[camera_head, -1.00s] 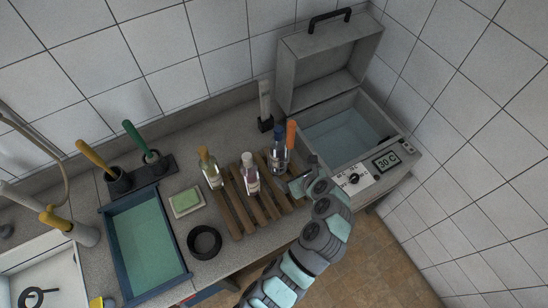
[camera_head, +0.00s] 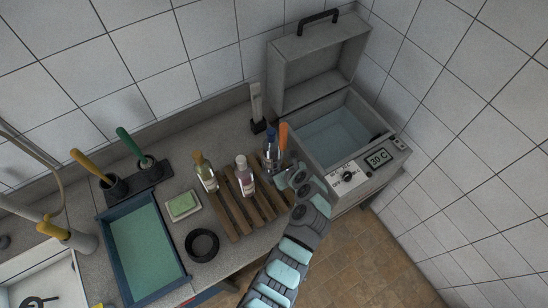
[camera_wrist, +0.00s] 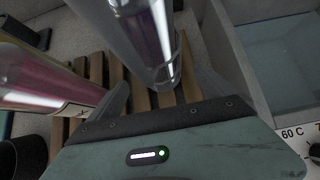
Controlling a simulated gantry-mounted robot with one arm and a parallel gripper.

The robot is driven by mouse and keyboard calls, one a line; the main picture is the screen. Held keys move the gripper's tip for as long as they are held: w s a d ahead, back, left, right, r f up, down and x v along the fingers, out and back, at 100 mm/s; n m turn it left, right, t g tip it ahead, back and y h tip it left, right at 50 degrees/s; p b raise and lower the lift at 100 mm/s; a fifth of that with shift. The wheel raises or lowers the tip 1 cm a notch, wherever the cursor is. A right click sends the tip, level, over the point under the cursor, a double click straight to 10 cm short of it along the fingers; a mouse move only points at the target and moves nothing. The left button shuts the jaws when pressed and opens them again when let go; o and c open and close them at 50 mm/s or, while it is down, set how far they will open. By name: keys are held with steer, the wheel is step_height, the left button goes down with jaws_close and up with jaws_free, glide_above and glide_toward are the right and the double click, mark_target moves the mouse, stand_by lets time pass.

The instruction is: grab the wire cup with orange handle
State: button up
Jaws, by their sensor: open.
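An orange handle (camera_head: 283,135) stands upright just behind the blue-capped clear bottle (camera_head: 271,156). The wire cup below the handle cannot be made out; the bottle and my arm hide that spot. My gripper (camera_head: 283,179) is low over the right end of the wooden slatted rack (camera_head: 237,215), just in front of the clear bottle. In the wrist view my gripper (camera_wrist: 160,95) is open, its two dark fingers apart. No orange handle shows in the wrist view.
The open water bath (camera_head: 355,155) is close on the right. A soap dish (camera_head: 183,206), black ring (camera_head: 202,245) and blue-rimmed tray (camera_head: 112,262) lie further left.

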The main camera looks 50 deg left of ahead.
steer(key=shift+x, duration=1.25)
steer(key=shift+w, duration=0.1)
steer(key=shift+r, duration=0.1)
steer(key=c, duration=2)
